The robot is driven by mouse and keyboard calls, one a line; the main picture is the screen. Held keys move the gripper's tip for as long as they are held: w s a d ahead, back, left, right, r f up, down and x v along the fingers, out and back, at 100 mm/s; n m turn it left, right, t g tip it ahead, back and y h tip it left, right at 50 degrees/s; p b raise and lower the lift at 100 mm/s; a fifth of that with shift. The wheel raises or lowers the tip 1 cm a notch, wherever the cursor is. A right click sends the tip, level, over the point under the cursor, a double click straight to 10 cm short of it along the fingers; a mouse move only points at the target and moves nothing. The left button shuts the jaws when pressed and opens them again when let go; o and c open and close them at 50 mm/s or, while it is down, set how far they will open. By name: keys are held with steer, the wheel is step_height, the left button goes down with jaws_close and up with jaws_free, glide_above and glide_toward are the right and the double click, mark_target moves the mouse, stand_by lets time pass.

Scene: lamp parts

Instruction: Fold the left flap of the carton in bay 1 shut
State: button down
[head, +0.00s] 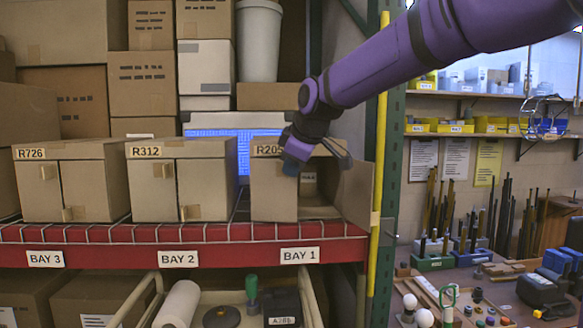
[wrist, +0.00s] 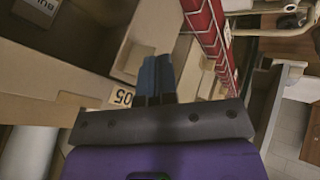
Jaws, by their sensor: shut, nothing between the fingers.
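The carton in bay 1 (head: 318,208) is a brown box on the red shelf, its label partly hidden by my wrist. Its left flap (head: 272,192) stands across the left half of the front; I cannot tell whether it lies fully flush. Its right flap (head: 357,194) is swung outward, so the right half is open and a small labelled box (head: 309,186) shows inside. My gripper (head: 291,166) is shut and empty at the upper front of the carton, by the left flap's inner edge. In the wrist view the blue fingers (wrist: 155,78) are together near the carton's label (wrist: 123,97).
Cartons R312 (head: 205,185) and R726 (head: 90,187) stand shut to the left. The red shelf beam (head: 130,232) runs below. A yellow post (head: 379,150) rises just right of the open right flap. A cart (head: 240,297) with a paper roll and tools stands below.

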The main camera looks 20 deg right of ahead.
steer(key=shift+w+d, duration=1)
steer(key=shift+w, duration=0.1)
